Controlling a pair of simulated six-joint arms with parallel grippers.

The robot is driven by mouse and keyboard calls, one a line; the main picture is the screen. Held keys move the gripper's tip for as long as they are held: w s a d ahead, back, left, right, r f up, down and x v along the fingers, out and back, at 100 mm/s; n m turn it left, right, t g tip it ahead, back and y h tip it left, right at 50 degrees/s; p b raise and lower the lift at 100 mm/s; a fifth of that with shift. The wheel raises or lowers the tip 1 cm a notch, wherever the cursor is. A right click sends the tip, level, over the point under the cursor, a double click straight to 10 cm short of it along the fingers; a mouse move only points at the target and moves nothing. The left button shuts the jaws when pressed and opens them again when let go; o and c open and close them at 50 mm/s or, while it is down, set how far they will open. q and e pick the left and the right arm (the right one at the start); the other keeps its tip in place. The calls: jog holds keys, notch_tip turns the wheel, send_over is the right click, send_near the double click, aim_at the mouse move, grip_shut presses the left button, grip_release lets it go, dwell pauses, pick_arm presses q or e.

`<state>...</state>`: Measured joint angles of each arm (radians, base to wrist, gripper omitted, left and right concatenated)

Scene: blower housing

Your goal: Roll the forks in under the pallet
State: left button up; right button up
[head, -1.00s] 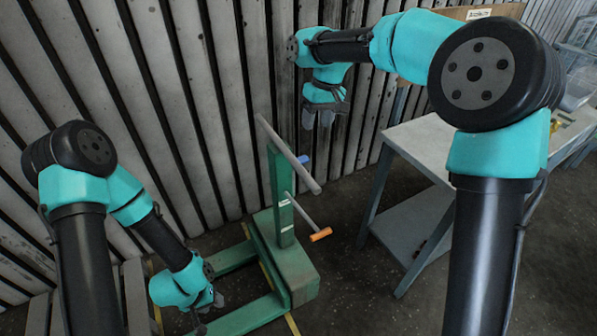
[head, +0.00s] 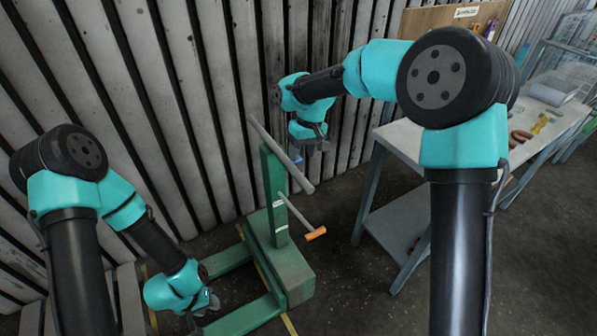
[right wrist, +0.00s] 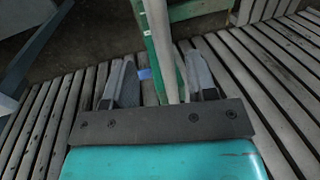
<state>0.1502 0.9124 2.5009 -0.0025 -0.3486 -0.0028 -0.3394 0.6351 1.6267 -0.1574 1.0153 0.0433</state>
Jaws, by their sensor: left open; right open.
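A green pallet truck (head: 280,262) stands in the middle, its two forks (head: 243,316) pointing to lower left. A long grey handle bar (head: 282,152) crosses the top of its mast; a rod with an orange grip (head: 315,234) sticks out lower. Pale slats (head: 126,295) at lower left look like the pallet, mostly hidden by my left arm. My right gripper (head: 310,150) is open beside and behind the bar's near half. In the right wrist view the bar (right wrist: 162,45) runs between my open fingers (right wrist: 163,85); contact cannot be told. My left gripper (head: 205,305) is open, low near the forks.
A grey worktable (head: 405,140) with a lower shelf stands right of the truck, carrying tools and a clear bin (head: 550,88). A slatted wall (head: 200,100) closes off the back. Yellow floor lines (head: 290,325) run by the forks. Dark floor lies open between truck and table.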

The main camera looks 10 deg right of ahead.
aim_at(298, 172)
jog(key=f, duration=0.2)
jog(key=a+f, duration=0.1)
jog(key=f, duration=0.4)
jog(key=shift+s+a+f, duration=0.1)
jog(key=shift+s+a, duration=0.1)
jog(key=shift+s, duration=0.1)
grip_shut()
dwell(0.4)
